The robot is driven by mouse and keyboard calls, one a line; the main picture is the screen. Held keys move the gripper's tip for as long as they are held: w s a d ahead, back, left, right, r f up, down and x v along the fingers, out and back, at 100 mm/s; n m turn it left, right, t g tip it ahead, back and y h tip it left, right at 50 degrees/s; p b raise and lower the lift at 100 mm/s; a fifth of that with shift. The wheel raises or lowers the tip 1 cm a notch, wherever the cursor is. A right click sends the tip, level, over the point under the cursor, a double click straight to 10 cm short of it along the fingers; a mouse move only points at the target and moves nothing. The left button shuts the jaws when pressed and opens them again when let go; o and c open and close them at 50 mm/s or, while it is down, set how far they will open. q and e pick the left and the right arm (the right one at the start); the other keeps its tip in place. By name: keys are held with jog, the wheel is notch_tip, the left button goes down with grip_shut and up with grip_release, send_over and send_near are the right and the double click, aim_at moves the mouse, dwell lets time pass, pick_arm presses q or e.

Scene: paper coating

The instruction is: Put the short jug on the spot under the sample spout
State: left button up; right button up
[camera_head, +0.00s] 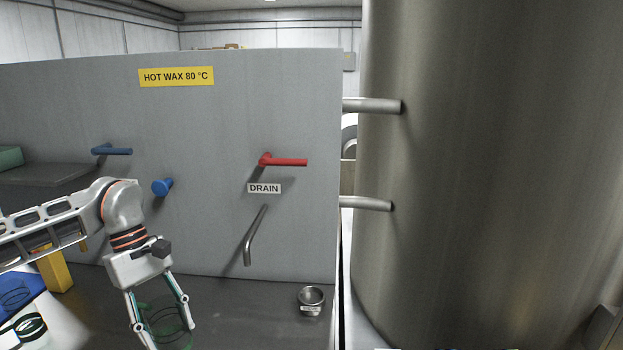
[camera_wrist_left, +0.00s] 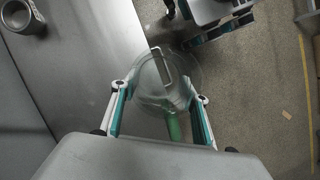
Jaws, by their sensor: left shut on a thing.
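My left gripper (camera_head: 163,318) is shut on a clear, see-through jug (camera_head: 172,330) with a greenish tint, low at the front left in the head view. In the left wrist view the jug (camera_wrist_left: 165,75) sits between the two fingers of the gripper (camera_wrist_left: 160,105), with a pale bar-shaped handle and a green part showing. The jug's base is hard to make out. A bent metal spout (camera_head: 253,238) hangs from the grey panel below the DRAIN label (camera_head: 264,188). I see no label for a sample spout; my arm covers part of the panel. My right gripper is not in view.
A small labelled metal cup (camera_head: 311,297) stands on the dark counter (camera_head: 265,305) under the panel. The panel carries a red lever (camera_head: 284,161), a blue lever (camera_head: 113,150) and a blue knob (camera_head: 162,187). A large steel tank (camera_head: 480,180) fills the right.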

pick_arm(q)
jog(key=s+d+f+m+y, duration=0.1)
jog(key=s+m, duration=0.2)
jog(key=m, duration=0.2)
jog(key=s+d+f+m+g+y, duration=0.1)
jog(key=s+f+m+y, duration=0.1)
jog(key=m, duration=0.3)
jog(key=shift+s+d+f+m+g+y, duration=0.3)
jog(key=shift+s+m, duration=0.1)
jog(key=shift+s, duration=0.15)
jog(key=shift+d, duration=0.15)
